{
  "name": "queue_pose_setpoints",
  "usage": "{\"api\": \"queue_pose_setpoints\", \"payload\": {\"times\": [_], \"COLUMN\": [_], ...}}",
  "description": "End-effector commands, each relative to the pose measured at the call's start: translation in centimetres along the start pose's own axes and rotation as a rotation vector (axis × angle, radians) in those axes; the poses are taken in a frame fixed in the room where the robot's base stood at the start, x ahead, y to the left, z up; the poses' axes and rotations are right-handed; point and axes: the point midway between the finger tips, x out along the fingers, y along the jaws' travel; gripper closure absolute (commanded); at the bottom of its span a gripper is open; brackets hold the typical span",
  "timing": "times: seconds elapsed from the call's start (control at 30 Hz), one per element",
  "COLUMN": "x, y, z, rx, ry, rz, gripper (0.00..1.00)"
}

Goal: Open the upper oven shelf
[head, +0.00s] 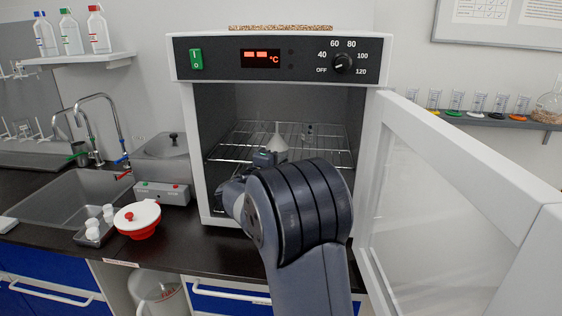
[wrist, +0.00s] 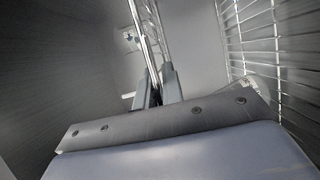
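The white oven (head: 276,57) stands open, its glass door (head: 440,215) swung to the right. The upper wire shelf (head: 232,145) is inside, with a clear conical flask (head: 277,141) on it. My gripper (head: 267,158) reaches into the oven at the shelf's front; my arm hides much of it. In the wrist view, my gripper's two fingers (wrist: 157,88) lie close on either side of the edge-on shelf (wrist: 146,35), its rod running between them. Whether they press on the rod is unclear.
Another wire rack (wrist: 262,40) runs along the right of the wrist view. The open door bounds my arm's right side. A red-and-white pot (head: 138,219) and small tray (head: 92,235) are on the counter at left, near the sink (head: 75,185).

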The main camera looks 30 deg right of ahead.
Motion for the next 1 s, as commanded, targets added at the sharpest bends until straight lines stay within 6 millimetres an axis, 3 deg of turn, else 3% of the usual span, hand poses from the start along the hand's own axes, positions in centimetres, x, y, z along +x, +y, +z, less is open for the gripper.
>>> {"api": "queue_pose_setpoints", "payload": {"times": [0.1, 0.67, 0.87, 1.0], "x": [0.0, -0.2, -2.0, -4.6], "y": [0.0, -0.1, -0.5, -0.6], "z": [0.0, 0.1, 0.8, 1.9], "rx": [0.0, 0.0, 0.002, 0.004], "ry": [0.0, 0.0, 0.001, 0.003], "rz": [0.0, 0.0, 0.001, 0.002], "gripper": [1.0, 1.0, 1.0, 1.0]}}
